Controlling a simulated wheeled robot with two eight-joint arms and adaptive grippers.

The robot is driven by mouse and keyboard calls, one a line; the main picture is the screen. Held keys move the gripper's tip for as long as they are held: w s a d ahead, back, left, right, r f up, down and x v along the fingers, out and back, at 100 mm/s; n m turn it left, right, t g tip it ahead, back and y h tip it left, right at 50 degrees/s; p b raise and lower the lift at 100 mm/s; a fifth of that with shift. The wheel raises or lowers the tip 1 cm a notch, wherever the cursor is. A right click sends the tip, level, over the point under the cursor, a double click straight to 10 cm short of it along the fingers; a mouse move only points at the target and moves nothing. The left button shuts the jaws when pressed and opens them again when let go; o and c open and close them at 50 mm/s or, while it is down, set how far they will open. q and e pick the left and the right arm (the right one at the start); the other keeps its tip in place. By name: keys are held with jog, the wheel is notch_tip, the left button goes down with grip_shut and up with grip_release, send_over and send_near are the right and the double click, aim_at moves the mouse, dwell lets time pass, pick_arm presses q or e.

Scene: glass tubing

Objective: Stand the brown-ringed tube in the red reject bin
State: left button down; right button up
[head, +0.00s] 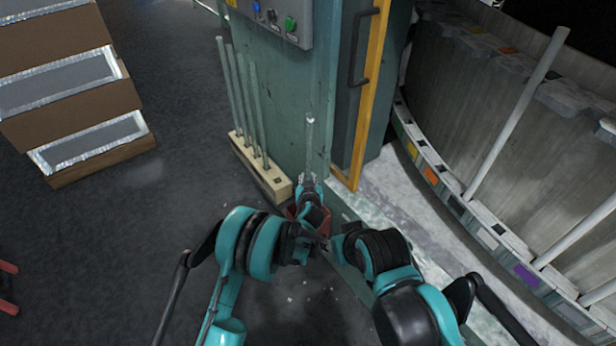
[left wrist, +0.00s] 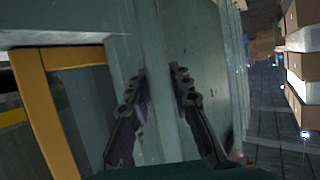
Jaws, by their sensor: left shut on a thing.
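A pale glass tube (head: 309,135) stands upright in my left gripper (head: 309,183), close to the green cabinet. The left wrist view shows the tube (left wrist: 172,95) running between the two dark fingers of my left gripper (left wrist: 160,73), which is shut on it. No brown ring can be made out on it. The red bin (head: 324,222) shows only in part, behind and below my left gripper. The tube's lower end is hidden, so I cannot tell whether it is inside the bin. My right arm reaches in from the right; its gripper is not clear.
A wooden rack (head: 274,183) with several upright tubes stands left of the bin. The green cabinet (head: 295,95) rises behind. A curved grey machine (head: 480,130) with long tubes is at right. Boxes (head: 65,90) stand at upper left.

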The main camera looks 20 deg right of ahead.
pick_arm(q)
jog(key=shift+f+b, duration=0.35)
jog(key=shift+f, duration=6.05)
jog(key=c, duration=1.3)
grip_release()
jog(key=v, duration=0.7)
jog(key=shift+s+a+r, duration=0.1)
jog(key=shift+s, duration=0.1)
